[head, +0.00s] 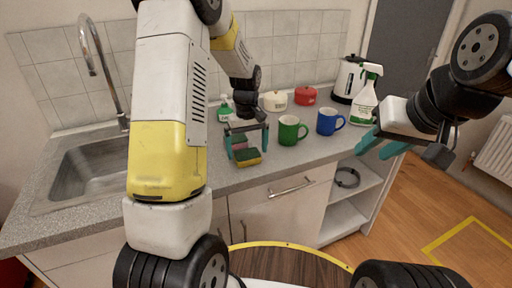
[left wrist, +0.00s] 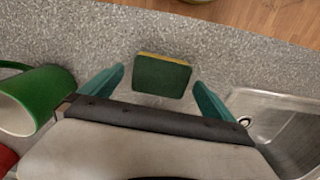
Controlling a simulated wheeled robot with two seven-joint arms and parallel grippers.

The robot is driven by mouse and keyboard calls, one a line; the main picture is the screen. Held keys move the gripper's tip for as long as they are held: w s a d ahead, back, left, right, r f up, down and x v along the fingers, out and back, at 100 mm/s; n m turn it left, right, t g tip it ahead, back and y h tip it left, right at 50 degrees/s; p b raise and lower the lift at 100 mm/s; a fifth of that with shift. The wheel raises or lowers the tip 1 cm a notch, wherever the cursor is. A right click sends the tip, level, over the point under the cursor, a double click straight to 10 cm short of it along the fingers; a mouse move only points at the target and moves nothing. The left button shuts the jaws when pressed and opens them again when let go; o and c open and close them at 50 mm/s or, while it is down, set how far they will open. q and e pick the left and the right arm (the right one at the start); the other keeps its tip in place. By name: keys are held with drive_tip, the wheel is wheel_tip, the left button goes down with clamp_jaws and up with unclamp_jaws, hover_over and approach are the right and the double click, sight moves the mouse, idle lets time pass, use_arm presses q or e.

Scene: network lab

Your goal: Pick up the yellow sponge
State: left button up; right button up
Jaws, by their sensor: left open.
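The yellow sponge (head: 248,158) lies on the counter near its front edge, dark green side up with a yellow side showing. In the left wrist view the sponge (left wrist: 162,77) lies between and slightly beyond the fingertips, touching neither. My left gripper (head: 247,145) is open above the counter, just behind the yellow sponge; its teal fingers also show in the left wrist view (left wrist: 158,88). My right gripper (head: 372,150) is open and empty, at the right beyond the counter front.
A green mug (head: 292,131) stands right of the sponges, with a blue mug (head: 329,121) beyond. A sink (head: 90,165) lies to the left. A spray bottle (head: 365,97), kettle (head: 348,78), red pot (head: 305,96) and cream pot (head: 274,101) stand toward the back.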

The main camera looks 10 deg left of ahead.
use_arm(q)
wheel_tip(320, 180, down, 2)
drive_tip(key=shift+f, duration=0.1)
drive_tip(key=c, duration=1.3)
drive_tip(key=shift+r, duration=0.2)
drive_tip(key=shift+c, duration=0.2)
drive_tip(key=shift+r, duration=0.25)
wheel_tip(320, 180, up, 3)
drive_tip(key=shift+s+r, duration=0.1)
drive_tip(key=s+d, duration=0.2)
drive_tip(key=s, duration=0.5)
drive_tip(key=s+d+r, duration=0.1)
drive_tip(key=s, duration=0.7)
drive_tip(key=shift+s+d, duration=0.25)
drive_tip(key=shift+d, duration=0.1)
